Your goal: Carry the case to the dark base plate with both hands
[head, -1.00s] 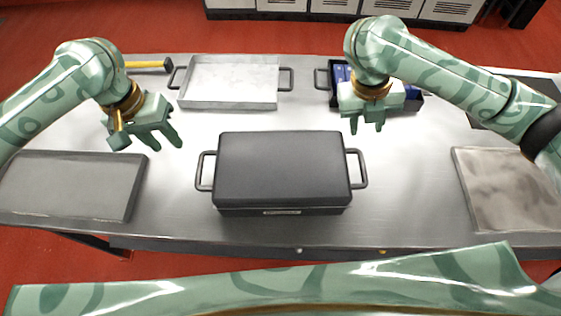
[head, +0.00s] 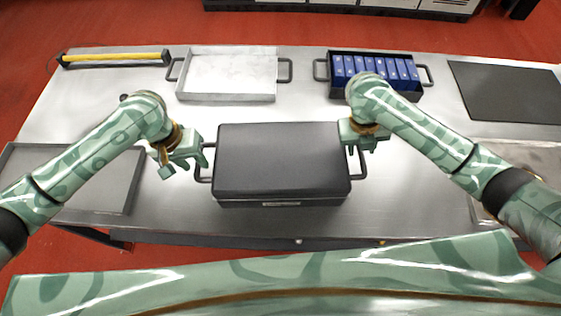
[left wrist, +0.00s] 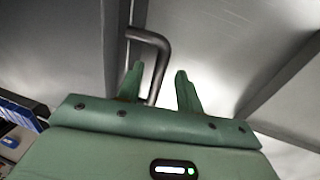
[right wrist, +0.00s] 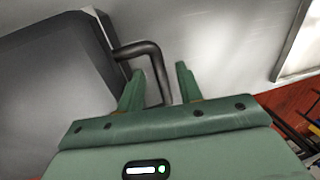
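The dark grey closed case (head: 282,160) stands on the metal table, with a bar handle on each side. My left gripper (head: 205,154) is open at the case's left handle; in the left wrist view the handle (left wrist: 163,62) shows between its parted fingers (left wrist: 158,78). My right gripper (head: 352,143) is open at the right handle; in the right wrist view that handle (right wrist: 156,66) shows between its parted fingers (right wrist: 157,78). I cannot tell whether the fingers touch the handles. A flat dark plate (head: 507,92) lies at the table's back right.
A light tray (head: 230,78) and a bin of blue batteries (head: 378,72) stand behind the case. A yellow bar (head: 115,60) lies back left. Bare table surrounds the case.

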